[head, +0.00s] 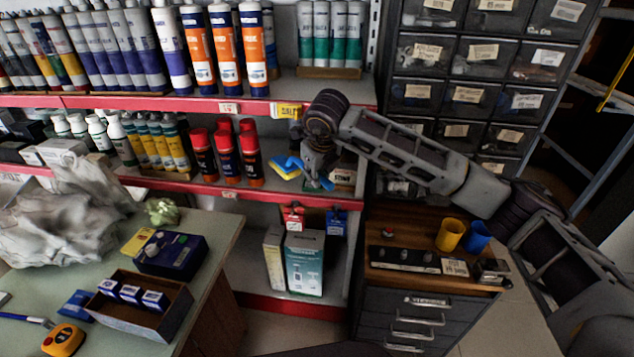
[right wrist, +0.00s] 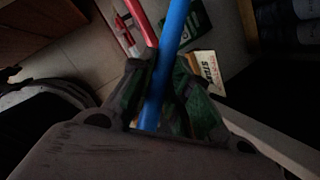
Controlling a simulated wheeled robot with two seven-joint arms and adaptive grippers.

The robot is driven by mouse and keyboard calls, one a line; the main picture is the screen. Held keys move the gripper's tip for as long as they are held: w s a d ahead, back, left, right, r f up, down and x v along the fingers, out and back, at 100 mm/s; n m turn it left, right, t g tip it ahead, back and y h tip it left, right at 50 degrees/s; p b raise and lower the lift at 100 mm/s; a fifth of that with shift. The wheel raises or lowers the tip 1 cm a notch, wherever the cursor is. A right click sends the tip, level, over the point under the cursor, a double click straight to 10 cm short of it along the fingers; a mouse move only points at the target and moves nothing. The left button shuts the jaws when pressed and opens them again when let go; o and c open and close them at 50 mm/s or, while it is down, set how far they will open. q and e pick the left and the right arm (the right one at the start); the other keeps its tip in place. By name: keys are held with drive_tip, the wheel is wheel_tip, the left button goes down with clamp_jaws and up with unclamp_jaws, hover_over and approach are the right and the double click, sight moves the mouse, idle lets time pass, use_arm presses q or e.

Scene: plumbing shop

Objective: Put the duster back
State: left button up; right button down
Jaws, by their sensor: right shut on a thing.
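My right gripper (head: 316,168) reaches in from the right to the front of the middle shelf, pointing down. In the right wrist view its fingers (right wrist: 158,90) are shut around a long blue handle (right wrist: 176,35), which I take to be the duster's. In the head view, blue parts show beside the gripper (head: 291,162), next to a yellow patch (head: 283,172). I cannot tell whether the yellow belongs to the duster. The duster's head is not clearly seen. My left gripper is not in view.
Red-edged shelves (head: 262,196) hold cartridges and spray cans (head: 250,155) close left of the gripper. Red and blue packets (head: 293,217) hang below it, above boxes (head: 304,262). A drawer cabinet (head: 425,310) stands right; a cluttered bench (head: 222,250) stands left.

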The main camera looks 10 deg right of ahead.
idle(0.3)
drive_tip(key=shift+w+f, duration=0.1)
drive_tip(key=shift+w, duration=0.35)
wheel_tip(320, 180, down, 3)
drive_tip(key=shift+r, duration=0.1)
drive_tip(key=shift+f, duration=0.25)
drive_tip(key=c, duration=1.3)
unclamp_jaws()
drive_tip(key=shift+c, duration=0.2)
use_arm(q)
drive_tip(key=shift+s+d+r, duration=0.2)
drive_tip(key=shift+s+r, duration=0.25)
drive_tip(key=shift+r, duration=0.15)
